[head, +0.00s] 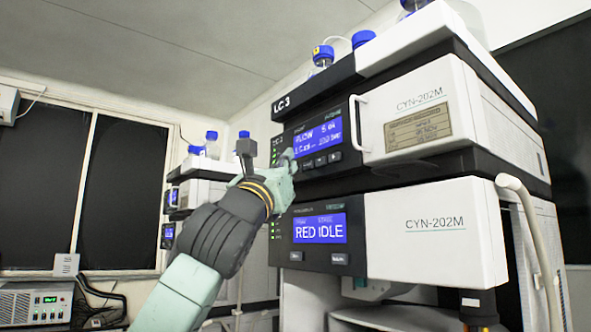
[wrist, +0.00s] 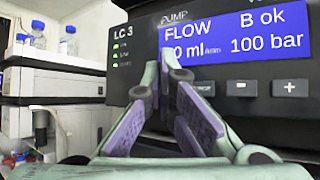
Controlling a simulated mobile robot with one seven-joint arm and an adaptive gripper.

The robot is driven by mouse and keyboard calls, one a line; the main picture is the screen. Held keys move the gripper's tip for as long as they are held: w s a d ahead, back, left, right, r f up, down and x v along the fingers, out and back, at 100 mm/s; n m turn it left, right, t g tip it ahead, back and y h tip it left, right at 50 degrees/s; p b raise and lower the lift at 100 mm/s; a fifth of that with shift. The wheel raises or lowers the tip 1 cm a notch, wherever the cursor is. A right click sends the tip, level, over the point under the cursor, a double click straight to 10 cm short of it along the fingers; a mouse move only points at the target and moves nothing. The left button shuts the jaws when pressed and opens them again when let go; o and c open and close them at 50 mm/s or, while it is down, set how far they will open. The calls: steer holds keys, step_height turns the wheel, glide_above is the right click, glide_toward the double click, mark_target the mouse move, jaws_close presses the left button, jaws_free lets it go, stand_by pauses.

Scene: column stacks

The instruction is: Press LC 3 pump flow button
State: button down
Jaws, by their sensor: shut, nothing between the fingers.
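The LC 3 pump module (head: 300,110) is the upper unit of the stack, with a blue display (head: 325,133) reading FLOW. The display also fills the upper right of the wrist view (wrist: 260,32). My gripper (wrist: 170,55) is shut and empty. Its tips overlap the display's left edge, above and left of the left button. I cannot tell whether they touch the panel. My fingers hide part of the panel's lower left.
A lower module (head: 320,232) reading RED IDLE sits below. A white handle (head: 357,122) stands out right of the pump panel. Blue-capped bottles (head: 322,55) stand on top. Another stack (head: 195,190) stands behind to the left.

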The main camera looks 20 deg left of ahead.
steer(key=shift+s, duration=0.1)
steer(key=shift+s+a, duration=0.5)
steer(key=shift+s, duration=0.05)
steer(key=shift+s+a+b, duration=0.3)
steer(key=shift+s+a, duration=0.5)
steer(key=shift+s, duration=0.2)
steer(key=shift+s+a+b, duration=0.3)
steer(key=shift+s+a, duration=0.45)
steer(key=shift+s, duration=0.25)
